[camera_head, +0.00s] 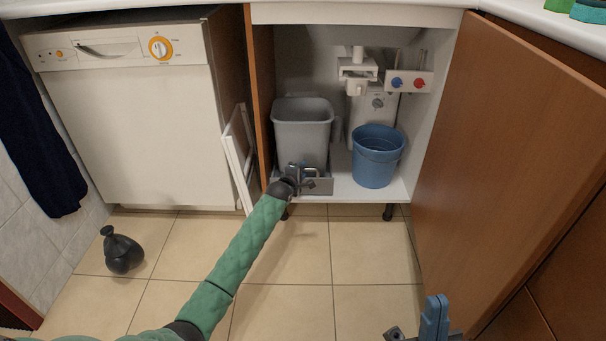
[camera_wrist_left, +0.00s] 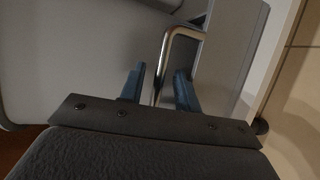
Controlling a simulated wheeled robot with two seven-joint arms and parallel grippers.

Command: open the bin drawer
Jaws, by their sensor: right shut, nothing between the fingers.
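The bin drawer is a grey bin (camera_head: 302,122) on a low grey pull-out base (camera_head: 324,186), standing inside the open cabinet under the sink. Its bent metal handle shows at the front in the wrist view (camera_wrist_left: 183,31). My left gripper (camera_head: 300,175) is at the front of the base, by the handle. In the wrist view its two blue fingers (camera_wrist_left: 160,88) are apart, with part of the handle bar in the gap between them. I cannot tell if either finger touches it. My right gripper (camera_head: 433,310) is shut and empty at the bottom, away from the bin.
A blue bucket (camera_head: 377,156) stands right of the bin. The brown cabinet door (camera_head: 510,165) is wide open at the right. A white panel (camera_head: 238,160) leans at the left, beside a white dishwasher (camera_head: 130,125). A dark object (camera_head: 122,254) sits on the tiles. Floor before the cabinet is clear.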

